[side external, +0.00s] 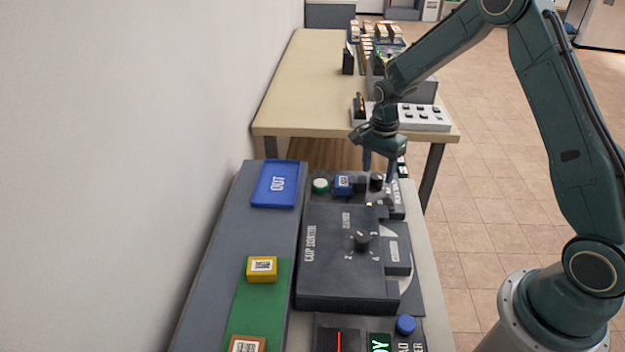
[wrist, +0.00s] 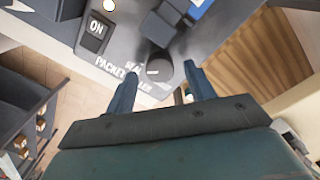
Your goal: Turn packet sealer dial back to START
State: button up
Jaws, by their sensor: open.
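The packet sealer (wrist: 115,50) is a dark panel with white lettering partly hidden by my left finger. Its dial is a round dark knob (wrist: 159,70) that appears between my two fingertips in the wrist view. In the side view the dial (side external: 377,182) is a small black knob at the far end of the bench. My gripper (side external: 379,171) points down over it, open, one finger on each side; it also shows in the wrist view (wrist: 160,80). I cannot tell whether either finger touches the dial. The dial's pointer and the START mark are not readable.
A dark block (wrist: 157,28) and a blue block (side external: 343,183) lie close beside the dial. An ON sign (wrist: 94,36) is on the sealer. A clip counter (side external: 330,260) with its own knob (side external: 361,240) stands nearer. A blue OUT tray (side external: 276,184) lies left.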

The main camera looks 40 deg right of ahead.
jog(key=shift+f, duration=0.75)
jog(key=c, duration=1)
jog(key=shift+n, duration=0.3)
jog(key=n, duration=0.3)
jog(key=shift+n, duration=2)
